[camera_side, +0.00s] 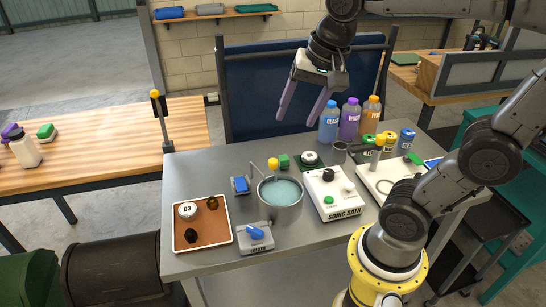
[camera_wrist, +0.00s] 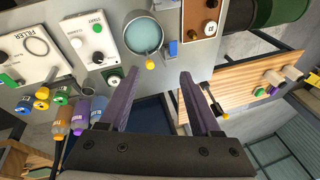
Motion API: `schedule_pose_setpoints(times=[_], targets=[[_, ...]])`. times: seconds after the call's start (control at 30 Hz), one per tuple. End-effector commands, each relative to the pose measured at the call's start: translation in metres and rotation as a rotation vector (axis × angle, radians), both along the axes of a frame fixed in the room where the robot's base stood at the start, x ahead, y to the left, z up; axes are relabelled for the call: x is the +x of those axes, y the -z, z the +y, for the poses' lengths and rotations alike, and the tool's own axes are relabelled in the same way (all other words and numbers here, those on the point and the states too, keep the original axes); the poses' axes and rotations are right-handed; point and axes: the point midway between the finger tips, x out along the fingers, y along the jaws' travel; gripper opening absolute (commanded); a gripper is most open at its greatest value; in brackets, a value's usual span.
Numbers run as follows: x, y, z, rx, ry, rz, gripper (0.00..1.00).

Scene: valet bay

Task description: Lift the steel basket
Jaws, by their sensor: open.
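A round steel vessel (camera_side: 280,215) with blue-green liquid stands near the middle of the grey bench. A yellow knob (camera_side: 273,163) stands up at its far rim; it also shows in the wrist view (camera_wrist: 150,64). I cannot make out a separate basket body in the liquid; the knob may belong to the basket. My gripper (camera_side: 295,118) is open and empty, high above the back of the bench, up and behind the vessel. In the wrist view the fingers (camera_wrist: 166,86) are wide apart with nothing between them.
A brown tray (camera_side: 178,236) with a white jar and small dark bottles lies left. The SONIC BATH box (camera_side: 330,195) stands right of the vessel, the DRAIN unit (camera_side: 255,237) in front. A grey cup (camera_side: 339,153) and tall bottles (camera_side: 350,118) stand at the back right.

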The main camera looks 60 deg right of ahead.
Motion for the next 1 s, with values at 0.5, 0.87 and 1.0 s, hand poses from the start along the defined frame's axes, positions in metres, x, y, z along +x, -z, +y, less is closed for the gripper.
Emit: schedule_pose_setpoints(times=[0.5, 0.87, 1.0], targets=[[0.112, 0.065, -0.083, 0.121, 0.529, 0.283, 0.64], [0.11, 0.101, -0.093, 0.126, 0.553, 0.328, 0.64], [0.11, 0.128, -0.092, 0.125, 0.552, 0.33, 0.64]])
